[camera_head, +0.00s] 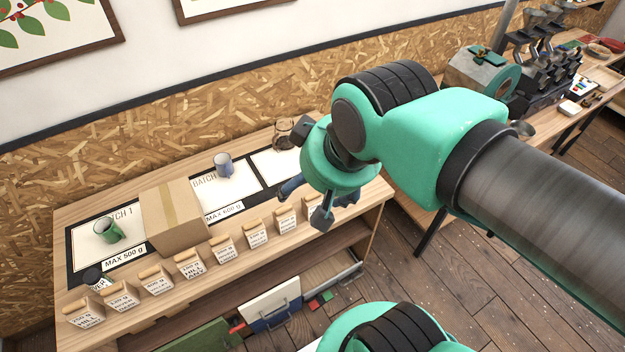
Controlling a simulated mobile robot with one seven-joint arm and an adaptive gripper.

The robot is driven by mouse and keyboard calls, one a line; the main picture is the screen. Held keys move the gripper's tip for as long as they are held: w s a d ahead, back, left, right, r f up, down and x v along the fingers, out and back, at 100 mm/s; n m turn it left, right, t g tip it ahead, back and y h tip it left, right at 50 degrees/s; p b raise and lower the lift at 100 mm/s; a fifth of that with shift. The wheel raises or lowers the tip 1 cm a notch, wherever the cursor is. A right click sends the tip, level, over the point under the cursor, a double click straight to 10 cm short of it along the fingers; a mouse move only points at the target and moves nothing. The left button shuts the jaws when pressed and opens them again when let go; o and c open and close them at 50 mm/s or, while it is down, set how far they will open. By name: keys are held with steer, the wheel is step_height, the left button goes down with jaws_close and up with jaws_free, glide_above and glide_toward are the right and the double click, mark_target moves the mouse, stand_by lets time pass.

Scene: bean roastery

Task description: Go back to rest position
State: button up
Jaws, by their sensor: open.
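My gripper (312,207) is open, pointing down over the right end of the wooden bench (385,195). Its fingers are spread and I see nothing held between them. My green arm reaches in from the right side of the picture and hides part of the bench's right end. The fingertips overlap the row of paper bags (285,217) in the picture; I cannot tell whether they touch any bag.
A cardboard box (170,220) stands on the bench between a green mug (108,230) and a blue-grey mug (223,164). A glass vessel (284,134) stands behind my gripper. Roasting machines (480,75) stand at back right.

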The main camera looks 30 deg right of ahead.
steer(key=shift+f, duration=0.1)
step_height(320, 180, down, 9)
steer(key=b, duration=0.9)
